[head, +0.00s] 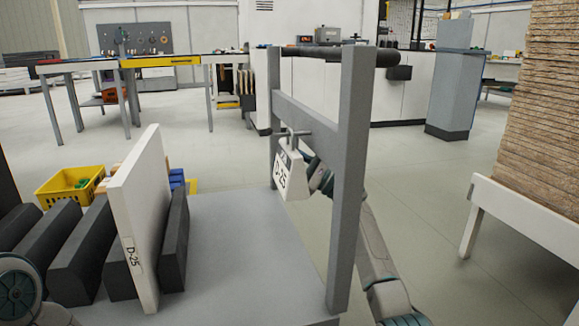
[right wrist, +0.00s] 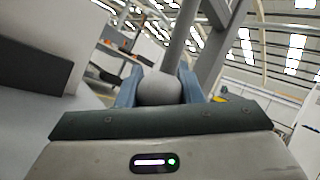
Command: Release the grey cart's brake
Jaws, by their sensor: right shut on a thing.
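The grey cart (head: 240,240) stands in front of me, with an upright frame (head: 348,150) at its right end. My right arm reaches up behind that frame in the head view. Its gripper (head: 318,178) is partly hidden by the frame and a white D-25 tag (head: 291,177). In the right wrist view my right gripper (right wrist: 160,76) has its blue fingers on either side of a rounded grey knob (right wrist: 158,90) at the end of a grey rod. It is shut on this knob, which looks like the brake lever's end. My left gripper is out of view.
On the deck, a white D-25 panel (head: 145,215) stands upright between dark grooved blocks (head: 175,240). The tag hangs from a metal hook on the crossbar (head: 305,115). A stack of boards (head: 540,110) on a white stand is at the right. A yellow crate (head: 68,187) is at the left.

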